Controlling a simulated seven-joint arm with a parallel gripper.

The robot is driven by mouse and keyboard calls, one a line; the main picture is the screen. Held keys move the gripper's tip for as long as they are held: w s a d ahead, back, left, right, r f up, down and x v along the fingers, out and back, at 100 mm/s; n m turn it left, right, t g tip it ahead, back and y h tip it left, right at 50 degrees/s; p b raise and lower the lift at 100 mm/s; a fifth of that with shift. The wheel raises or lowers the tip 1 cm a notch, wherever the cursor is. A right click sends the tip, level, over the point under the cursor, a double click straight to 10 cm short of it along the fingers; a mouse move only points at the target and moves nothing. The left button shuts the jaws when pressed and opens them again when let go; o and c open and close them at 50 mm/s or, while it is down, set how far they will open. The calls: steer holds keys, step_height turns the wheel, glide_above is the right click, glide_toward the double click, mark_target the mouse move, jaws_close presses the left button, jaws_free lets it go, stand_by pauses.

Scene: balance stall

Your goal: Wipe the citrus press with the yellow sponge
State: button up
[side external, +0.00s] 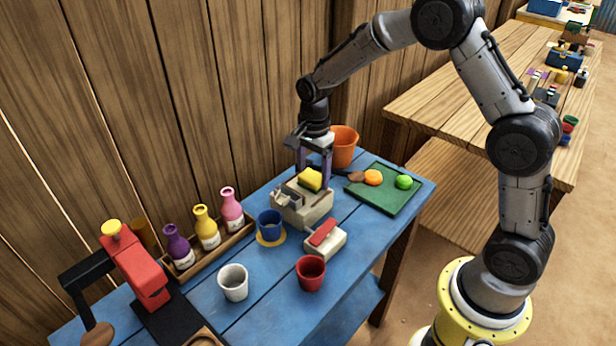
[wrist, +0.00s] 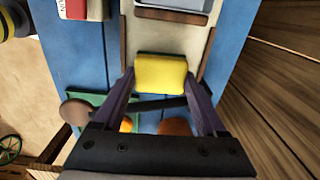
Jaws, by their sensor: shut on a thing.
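The yellow sponge (side external: 309,180) is between the fingers of my gripper (side external: 313,176), which is shut on it. The sponge also shows in the wrist view (wrist: 161,73), with a finger on each side. It sits at or just above the beige compartmented holder (side external: 303,208); I cannot tell whether it touches it. The red machine with a black base, a black lever and a wooden knob, which looks like the citrus press (side external: 143,272), stands at the far left of the blue table, well away from my gripper.
Several bottles (side external: 206,228) stand in a wooden rack by the wall. A blue cup (side external: 270,226), a white cup (side external: 233,283), a red cup (side external: 311,273) and a red-topped device (side external: 325,240) stand in front. An orange bucket (side external: 343,146) and a green board (side external: 388,197) with fruit are at the right.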

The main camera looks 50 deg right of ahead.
steer(key=shift+d, duration=0.5)
steer(key=shift+a+r, duration=0.15)
steer(key=shift+r, duration=3.9)
